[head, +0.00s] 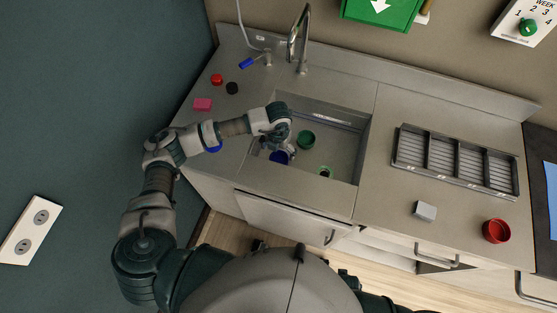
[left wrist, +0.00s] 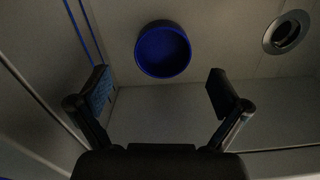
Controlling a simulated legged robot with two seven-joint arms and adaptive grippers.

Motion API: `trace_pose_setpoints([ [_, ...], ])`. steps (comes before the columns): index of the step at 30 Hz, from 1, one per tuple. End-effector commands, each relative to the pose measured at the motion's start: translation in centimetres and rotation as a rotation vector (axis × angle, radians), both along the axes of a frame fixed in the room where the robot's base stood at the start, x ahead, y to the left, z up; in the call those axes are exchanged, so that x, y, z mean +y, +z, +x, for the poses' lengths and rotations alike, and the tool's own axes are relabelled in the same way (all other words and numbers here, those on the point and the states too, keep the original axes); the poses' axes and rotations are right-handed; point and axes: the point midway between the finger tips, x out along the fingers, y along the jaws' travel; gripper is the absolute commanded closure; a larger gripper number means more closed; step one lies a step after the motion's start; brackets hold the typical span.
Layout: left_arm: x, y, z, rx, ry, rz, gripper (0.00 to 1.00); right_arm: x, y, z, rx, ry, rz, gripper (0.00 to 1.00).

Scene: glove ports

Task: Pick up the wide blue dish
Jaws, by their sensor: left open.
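A round blue dish (head: 278,157) sits in the sink basin near its front left corner, partly hidden by my left gripper in the head view. In the left wrist view the blue dish (left wrist: 163,50) shows whole, with a raised rim, beyond and between the fingertips. My left gripper (head: 276,140) reaches over the basin from the left. In the wrist view its fingers (left wrist: 157,90) are spread wide with nothing between them, apart from the dish. My right gripper is not in view.
The sink walls surround my gripper. A faucet (head: 301,40) stands behind. A drying rack (head: 455,160), grey block (head: 425,211) and red cup (head: 496,230) are on the right counter.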

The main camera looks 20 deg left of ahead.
Motion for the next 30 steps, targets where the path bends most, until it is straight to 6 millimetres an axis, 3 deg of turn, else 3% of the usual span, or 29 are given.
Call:
trace_pose_setpoints([
  [12,-0.1,-5.1,-0.3,0.003,0.000,-0.001,0.00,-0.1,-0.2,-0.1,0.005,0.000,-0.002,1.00],
  [18,-0.1,-5.2,-0.3,0.000,-0.001,-0.001,0.00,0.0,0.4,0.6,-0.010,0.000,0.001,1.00],
  [19,-0.1,-5.2,-0.3,0.000,-0.001,-0.001,0.03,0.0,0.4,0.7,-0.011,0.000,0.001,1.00],
  [24,-0.1,-5.2,-0.3,0.000,0.000,-0.001,0.45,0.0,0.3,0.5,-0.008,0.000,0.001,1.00],
  [30,-0.1,-5.2,-0.3,0.001,0.000,-0.001,0.45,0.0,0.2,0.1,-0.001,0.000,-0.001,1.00],
])
